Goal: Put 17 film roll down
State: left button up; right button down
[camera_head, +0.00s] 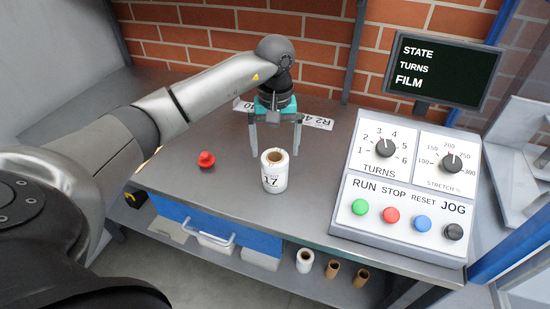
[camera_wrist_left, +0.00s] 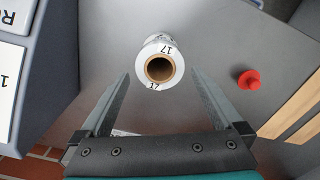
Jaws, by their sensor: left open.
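A white film roll (camera_head: 272,178) marked 17, with a brown core, stands upright on the grey workbench (camera_head: 220,185) near its front edge. My left gripper (camera_head: 276,152) is open and empty, just behind the roll in the head view. In the left wrist view the roll (camera_wrist_left: 160,66) stands beyond the tips of the open fingers (camera_wrist_left: 163,80), apart from both, with its hollow end facing the camera. My right gripper is in neither view.
A red knob-shaped object (camera_head: 206,159) sits left of the roll. A control panel (camera_head: 400,190) fills the bench's right side, below a screen (camera_head: 437,70). Labels (camera_head: 317,122) lie behind the gripper. Several rolls or cores (camera_head: 305,260) stand on the lower shelf. A brick wall is behind.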

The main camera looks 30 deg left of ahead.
pick_arm(q)
notch_tip(320, 180, up, 5)
jog(key=shift+r+p, duration=0.1)
jog(key=shift+p, duration=0.2)
